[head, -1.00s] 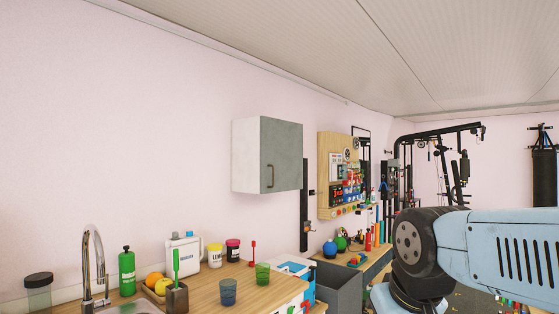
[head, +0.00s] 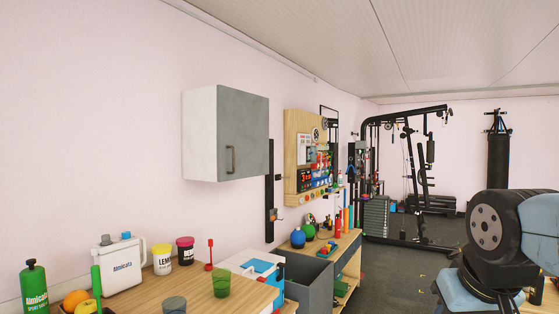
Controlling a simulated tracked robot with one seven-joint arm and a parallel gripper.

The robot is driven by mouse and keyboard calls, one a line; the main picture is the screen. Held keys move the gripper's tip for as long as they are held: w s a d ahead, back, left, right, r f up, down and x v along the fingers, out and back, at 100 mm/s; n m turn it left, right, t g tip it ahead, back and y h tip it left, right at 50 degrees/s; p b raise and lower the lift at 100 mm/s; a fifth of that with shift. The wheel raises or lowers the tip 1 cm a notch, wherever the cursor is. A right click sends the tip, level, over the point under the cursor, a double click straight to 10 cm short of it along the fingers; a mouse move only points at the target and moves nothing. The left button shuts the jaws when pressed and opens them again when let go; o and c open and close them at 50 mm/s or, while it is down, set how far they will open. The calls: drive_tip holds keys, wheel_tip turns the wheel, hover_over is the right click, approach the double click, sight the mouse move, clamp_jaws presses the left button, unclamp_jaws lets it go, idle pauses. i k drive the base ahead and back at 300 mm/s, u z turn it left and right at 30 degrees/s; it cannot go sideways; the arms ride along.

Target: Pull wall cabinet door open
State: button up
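The wall cabinet (head: 199,134) hangs on the pink wall left of the middle in the head view. It has a white side and a grey door (head: 245,130) that is shut. A dark vertical handle (head: 231,160) sits near the door's lower left edge. A blue and black part of my arm shows at the lower right, well apart from the cabinet. My gripper is out of view.
A wooden counter (head: 190,292) below the cabinet holds a green bottle (head: 35,288), a white jug (head: 121,265), fruit, jars and cups. A grey bin (head: 307,282) and workbench stand beyond it. Gym equipment is at the back. Dark floor (head: 390,265) lies open in the middle.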

sight(243, 117)
drive_tip(key=z, duration=0.15)
drive_tip(key=i, duration=1.45)
drive_tip(key=u, duration=0.5)
drive_tip(key=k, duration=0.85)
drive_tip(key=u, duration=0.2)
drive_tip(key=i, duration=0.9)
drive_tip(key=z, duration=0.05)
